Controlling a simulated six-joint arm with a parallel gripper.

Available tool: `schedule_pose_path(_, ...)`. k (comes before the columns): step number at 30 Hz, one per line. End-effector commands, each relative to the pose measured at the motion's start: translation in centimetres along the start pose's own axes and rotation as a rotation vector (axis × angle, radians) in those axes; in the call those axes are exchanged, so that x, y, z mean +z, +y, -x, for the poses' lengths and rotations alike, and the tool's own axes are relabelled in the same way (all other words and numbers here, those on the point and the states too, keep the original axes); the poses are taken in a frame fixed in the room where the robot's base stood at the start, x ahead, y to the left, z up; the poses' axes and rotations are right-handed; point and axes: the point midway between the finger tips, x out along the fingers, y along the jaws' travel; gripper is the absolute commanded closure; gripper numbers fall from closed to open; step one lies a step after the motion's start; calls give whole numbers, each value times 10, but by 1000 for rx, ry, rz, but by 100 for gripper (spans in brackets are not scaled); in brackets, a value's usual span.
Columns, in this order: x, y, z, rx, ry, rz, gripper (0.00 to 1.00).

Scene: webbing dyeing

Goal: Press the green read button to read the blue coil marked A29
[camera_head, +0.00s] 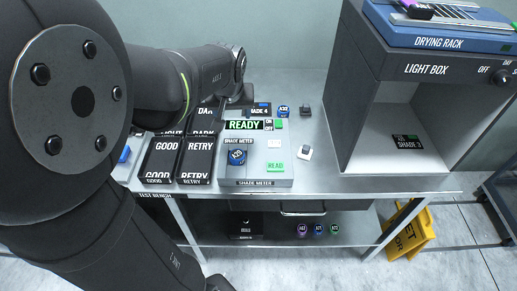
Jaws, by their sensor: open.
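The shade meter (256,183) stands on the bench, and its display (244,125) reads READY. A blue coil (237,156) sits in the meter's left recess; its small label looks like A29, but the last digit is hard to read. The green READ button (275,168) is on the meter's right front, uncovered, with nothing touching it. A second blue coil (284,112) stands behind the meter, its label too small to read. My arm comes in from the left and bends behind the trays. My gripper's fingers cannot be made out.
GOOD (160,160) and RETRY (196,160) trays stand left of the meter. The light box (350,105) with a drying rack (440,38) stands right. Small coils (319,229) sit on the lower shelf. Bench right of the meter is mostly clear.

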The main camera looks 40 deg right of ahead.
Motion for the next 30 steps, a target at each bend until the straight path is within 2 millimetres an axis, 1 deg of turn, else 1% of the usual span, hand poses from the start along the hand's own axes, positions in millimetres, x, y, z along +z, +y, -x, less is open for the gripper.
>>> schedule_pose_path(5, 0, 0, 0, 0, 0, 0, 38)
schedule_pose_path(6, 0, 0, 0, 0, 0, 0, 40)
schedule_pose_path(11, 0, 0, 0, 0, 0, 0, 71)
schedule_pose_path(12, 0, 0, 0, 0, 0, 0, 79)
schedule_pose_path(14, 0, 0, 0, 0, 0, 0, 91)
schedule_pose_path(15, 0, 0, 0, 0, 0, 0, 99)
schedule_pose_path(16, 0, 0, 0, 0, 0, 0, 100)
schedule_pose_path(30, 0, 0, 0, 0, 0, 0, 100)
